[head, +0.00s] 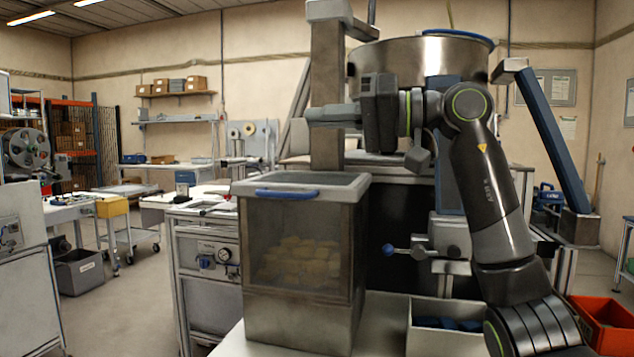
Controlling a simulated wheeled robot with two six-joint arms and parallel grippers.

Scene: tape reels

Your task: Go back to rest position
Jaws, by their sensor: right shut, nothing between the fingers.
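My right arm rises from the lower right and bends back to the left at the top. My right gripper (312,115) points left, high in front of the grey metal post (328,60). It is shut and holds nothing. It is above the grey bin and apart from its lid. My left gripper and arm are not in view.
A grey bin (258,333) with a clear front and blue-handled lid holds yellowish pieces. A round metal bowl (395,57) stands behind my arm. A white box (428,343) with blue items and an orange-red crate (607,338) are low at right. Open floor shows at left.

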